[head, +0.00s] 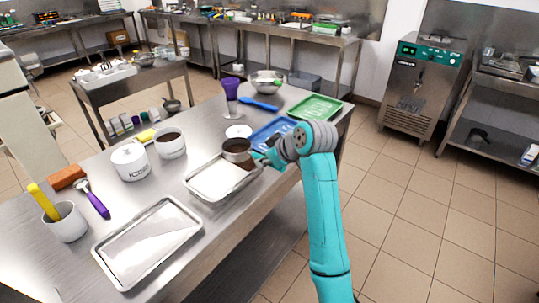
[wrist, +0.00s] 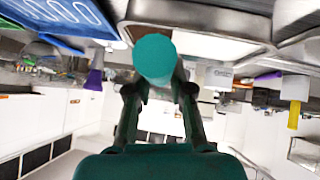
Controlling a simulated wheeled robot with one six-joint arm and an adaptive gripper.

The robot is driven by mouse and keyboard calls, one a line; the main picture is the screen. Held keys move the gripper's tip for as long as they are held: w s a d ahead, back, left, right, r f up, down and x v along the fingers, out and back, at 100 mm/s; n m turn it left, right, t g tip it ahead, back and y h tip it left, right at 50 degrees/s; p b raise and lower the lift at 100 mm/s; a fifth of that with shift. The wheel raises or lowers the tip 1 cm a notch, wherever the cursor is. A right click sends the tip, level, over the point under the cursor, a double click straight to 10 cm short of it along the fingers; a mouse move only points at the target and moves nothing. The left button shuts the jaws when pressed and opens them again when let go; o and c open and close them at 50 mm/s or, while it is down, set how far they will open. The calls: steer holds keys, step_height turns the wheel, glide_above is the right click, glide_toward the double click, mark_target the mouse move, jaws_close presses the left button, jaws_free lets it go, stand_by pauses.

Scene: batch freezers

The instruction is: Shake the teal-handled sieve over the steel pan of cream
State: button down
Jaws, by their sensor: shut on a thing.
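The teal-handled sieve (head: 237,147) has a round steel rim with dark brown contents. It is held over the back right part of the steel pan (head: 199,195) in the head view. White cream (head: 213,180) fills most of the pan, and a brown patch (head: 245,165) shows at its right end below the sieve. My gripper (head: 267,158) is shut on the sieve's handle, to the right of the sieve. In the wrist view the round end of the teal handle (wrist: 154,58) stands between the fingers (wrist: 158,92). The sieve's bowl is hidden there.
A blue tray (head: 269,135) and a green tray (head: 315,108) lie behind my gripper.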

steer(key=s+a, duration=0.2)
steer(key=s, duration=0.1)
steer(key=shift+s+a, duration=0.15)
steer(key=shift+a, duration=0.15)
stand_by(4.0)
steer(key=s+a, duration=0.4)
steer(key=s, duration=0.2)
steer(key=shift+a, duration=0.3)
stand_by(4.2)
